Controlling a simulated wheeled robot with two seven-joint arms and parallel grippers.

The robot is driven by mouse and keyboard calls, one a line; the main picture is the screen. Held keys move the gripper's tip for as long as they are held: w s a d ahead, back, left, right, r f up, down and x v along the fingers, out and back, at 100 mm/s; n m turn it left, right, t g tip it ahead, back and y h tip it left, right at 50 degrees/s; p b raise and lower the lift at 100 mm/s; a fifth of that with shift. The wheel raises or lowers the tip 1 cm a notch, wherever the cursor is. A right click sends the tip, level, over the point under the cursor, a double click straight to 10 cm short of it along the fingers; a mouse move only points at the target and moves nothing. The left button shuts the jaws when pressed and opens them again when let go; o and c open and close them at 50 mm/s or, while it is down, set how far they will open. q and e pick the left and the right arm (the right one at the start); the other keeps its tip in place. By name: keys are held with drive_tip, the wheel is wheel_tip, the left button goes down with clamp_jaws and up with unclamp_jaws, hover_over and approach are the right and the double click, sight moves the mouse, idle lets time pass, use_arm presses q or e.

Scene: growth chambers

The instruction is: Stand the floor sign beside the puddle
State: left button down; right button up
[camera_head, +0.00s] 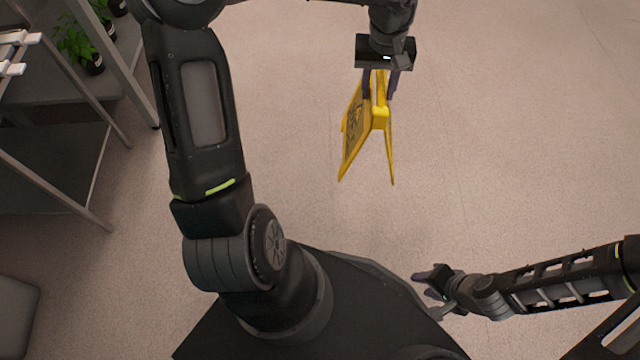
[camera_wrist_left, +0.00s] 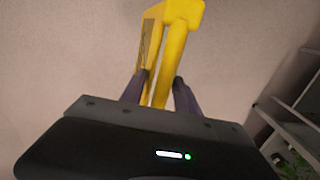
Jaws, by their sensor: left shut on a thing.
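The yellow floor sign (camera_head: 380,118) is in the upper middle of the head view, its two panels spread apart in an A-shape and its feet toward the picture's bottom. My left gripper (camera_head: 381,92) is shut on its top part. In the left wrist view the sign (camera_wrist_left: 178,42) passes between the fingers of my left gripper (camera_wrist_left: 163,85). I cannot tell whether its feet touch the floor. My right gripper (camera_head: 426,284) is low in the head view, empty, with its fingers apart. I cannot make out a puddle in either view.
Metal shelving (camera_head: 62,186) stands along the left side, with potted green plants (camera_head: 82,45) on it. A grey box-like object (camera_head: 15,305) is at the lower left edge. The pale floor (camera_head: 530,130) around and right of the sign is clear.

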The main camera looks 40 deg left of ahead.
use_arm(q)
drive_tip(key=a+f, duration=0.4)
drive_tip(key=f, duration=0.3)
drive_tip(key=s+a+f, duration=0.1)
drive_tip(key=a+f, duration=0.4)
drive_tip(key=f, duration=0.3)
drive_tip(key=a+f+n+p, duration=0.1)
drive_tip(key=a+f, duration=0.4)
drive_tip(key=f, duration=0.3)
drive_tip(key=shift+s+f, duration=0.2)
drive_tip(key=shift+s, duration=0.1)
drive_tip(key=shift+f, duration=0.1)
drive_tip(key=shift+f+b, duration=1.1)
drive_tip(key=shift+f, duration=1.3)
wheel_tip(320, 180, down, 5)
drive_tip(key=shift+b, duration=1.1)
